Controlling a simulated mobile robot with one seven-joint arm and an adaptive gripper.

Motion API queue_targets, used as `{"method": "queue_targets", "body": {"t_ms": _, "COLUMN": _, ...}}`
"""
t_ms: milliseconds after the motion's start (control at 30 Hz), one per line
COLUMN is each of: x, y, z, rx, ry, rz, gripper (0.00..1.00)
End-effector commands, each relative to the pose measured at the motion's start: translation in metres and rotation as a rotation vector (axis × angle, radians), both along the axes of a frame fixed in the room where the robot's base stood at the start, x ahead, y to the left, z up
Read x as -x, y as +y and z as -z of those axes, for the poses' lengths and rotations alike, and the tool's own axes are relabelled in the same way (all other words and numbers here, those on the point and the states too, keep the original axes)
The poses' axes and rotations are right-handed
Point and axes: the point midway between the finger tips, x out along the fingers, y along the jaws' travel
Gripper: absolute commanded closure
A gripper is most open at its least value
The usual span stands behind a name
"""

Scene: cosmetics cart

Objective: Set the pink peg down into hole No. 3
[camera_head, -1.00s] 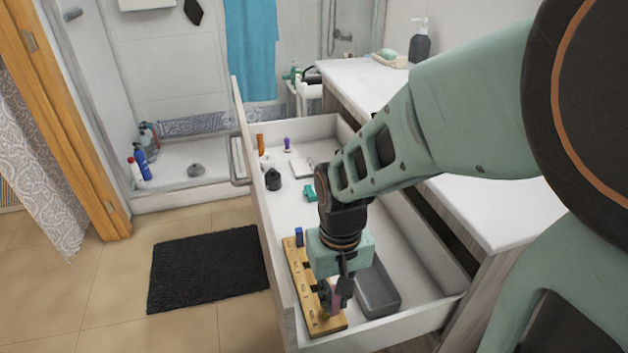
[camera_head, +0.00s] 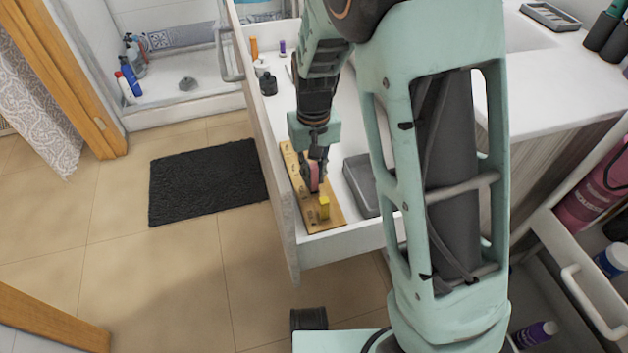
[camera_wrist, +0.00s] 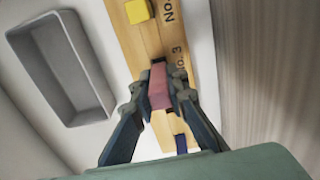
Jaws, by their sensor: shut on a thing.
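My gripper (camera_head: 314,178) is shut on the pink peg (camera_wrist: 158,90), which it holds upright over the wooden board. The peg also shows in the head view (camera_head: 314,180). The wooden board (camera_head: 338,216) with holes lies along the drawer's left wall; its bare wood shows in the wrist view (camera_wrist: 147,42). The "No. 3" label is printed right beside the pink peg in the wrist view. Hole No. 3 itself is hidden, and I cannot tell whether the peg's lower end is in it. A yellow peg (camera_wrist: 138,11) stands near one end of the board, also in the head view (camera_head: 324,208).
A grey tray (camera_wrist: 62,68) lies beside the board. The drawer's wall (camera_head: 274,190) runs close along the board. A black jar (camera_head: 268,84) and an orange bottle (camera_head: 254,48) stand farther back.

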Motion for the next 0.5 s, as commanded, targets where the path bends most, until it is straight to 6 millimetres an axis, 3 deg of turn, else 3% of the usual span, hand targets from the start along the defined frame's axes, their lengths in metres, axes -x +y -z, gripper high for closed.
{"method": "queue_targets", "body": {"t_ms": 33, "x": 0.002, "y": -0.001, "z": 0.014, "rx": 0.003, "ry": 0.005, "rz": 0.000, "gripper": 1.00}}
{"method": "queue_targets", "body": {"t_ms": 100, "x": 0.003, "y": -0.001, "z": 0.024, "rx": 0.002, "ry": 0.006, "rz": 0.000, "gripper": 1.00}}
{"method": "queue_targets", "body": {"t_ms": 333, "x": 0.004, "y": -0.001, "z": 0.028, "rx": 0.003, "ry": 0.007, "rz": 0.000, "gripper": 1.00}}
{"method": "queue_targets", "body": {"t_ms": 367, "x": 0.004, "y": -0.001, "z": 0.028, "rx": 0.003, "ry": 0.007, "rz": 0.000, "gripper": 0.84}}
{"method": "queue_targets", "body": {"t_ms": 500, "x": 0.003, "y": -0.001, "z": 0.028, "rx": 0.003, "ry": 0.006, "rz": 0.000, "gripper": 0.69}}
